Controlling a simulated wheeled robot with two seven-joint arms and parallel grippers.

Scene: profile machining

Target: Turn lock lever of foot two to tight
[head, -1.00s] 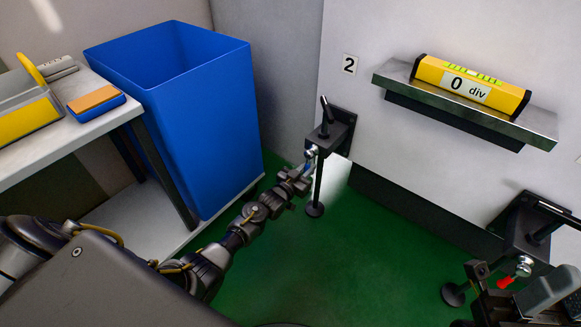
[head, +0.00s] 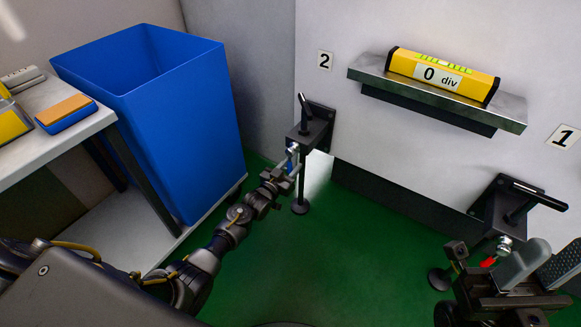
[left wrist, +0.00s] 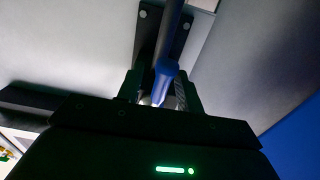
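Foot two is a black bracket (head: 320,122) on the wall beside the sign 2, with a black handle on top and a spindle down to a round pad (head: 300,207). Its lock lever (head: 291,165) has a blue grip, mostly hidden by my left gripper in the head view. In the left wrist view the blue lever (left wrist: 165,78) lies between the fingertips. My left gripper (head: 284,172) is around it, its fingers seeming apart with a gap on the left side. My right gripper (head: 537,264) is open and empty at lower right, near foot one.
Foot one (head: 505,212) with a red-tipped lever (head: 488,262) is at the right. A yellow level reading 0 div (head: 441,76) rests on a metal shelf (head: 440,96). A blue bin (head: 180,130) and a workbench (head: 70,140) stand left. Green floor (head: 330,270) is clear between.

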